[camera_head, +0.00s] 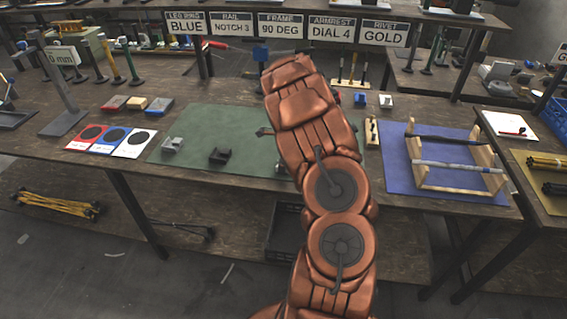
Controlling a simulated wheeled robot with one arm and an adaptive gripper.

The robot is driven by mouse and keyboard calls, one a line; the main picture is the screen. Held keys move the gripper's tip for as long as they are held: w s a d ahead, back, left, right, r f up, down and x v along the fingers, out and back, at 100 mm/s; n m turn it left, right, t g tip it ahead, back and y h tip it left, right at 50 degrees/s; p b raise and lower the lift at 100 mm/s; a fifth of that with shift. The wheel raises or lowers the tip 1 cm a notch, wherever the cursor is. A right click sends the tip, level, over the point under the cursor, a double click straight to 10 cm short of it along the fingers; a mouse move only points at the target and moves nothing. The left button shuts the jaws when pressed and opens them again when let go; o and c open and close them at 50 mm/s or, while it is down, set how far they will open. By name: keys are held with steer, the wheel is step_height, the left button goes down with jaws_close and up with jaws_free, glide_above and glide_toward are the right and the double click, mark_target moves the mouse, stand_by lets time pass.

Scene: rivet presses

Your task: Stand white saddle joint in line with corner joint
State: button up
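A light grey-white joint piece (172,145) sits on the left part of the green mat (195,128). A black joint piece (220,155) sits to its right, apart from it and slightly nearer the front edge. A small grey piece (281,168) shows beside my arm, mostly hidden. Which of these are the saddle and corner joints is too small to tell.
Red, blue and white cards (116,140) lie left of the mat, with coloured blocks (133,104) behind. A blue mat (399,180) with a wooden rack (415,155) lies right. Signs (282,29) stand at the back. Free mat shows between the black piece and the back edge.

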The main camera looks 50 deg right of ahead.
steer(key=o, duration=0.3)
steer(key=shift+o, duration=0.2)
steer(key=shift+r, duration=0.1)
step_height(320, 180, up, 12)
steer(key=s+f+b, duration=0.1)
steer(key=b, duration=0.2)
steer(key=s+a+r+n, duration=0.2)
steer(key=a+r+n, duration=0.15)
steer(key=a, duration=0.25)
steer(key=s+a+r+n, duration=0.2)
steer(key=a+r+n, duration=0.15)
steer(key=a, duration=0.25)
steer(key=s+a+r+n+g, duration=0.1)
steer(key=s+a+n, duration=0.6)
steer(key=a, duration=0.3)
steer(key=s+a+n+g, duration=0.1)
steer(key=s+a+n, duration=0.65)
steer(key=a, duration=0.25)
steer(key=s+a+f+n, duration=0.1)
steer(key=s+a+n, duration=0.1)
steer(key=s+n, duration=0.2)
steer(key=s+a+f+n+g, duration=0.1)
steer(key=s+a+n, duration=0.2)
steer(key=s, duration=0.3)
steer(key=shift+s+a+n+h, duration=0.2)
steer(key=shift+s+n+h, duration=0.15)
steer(key=shift+n+h, duration=0.1)
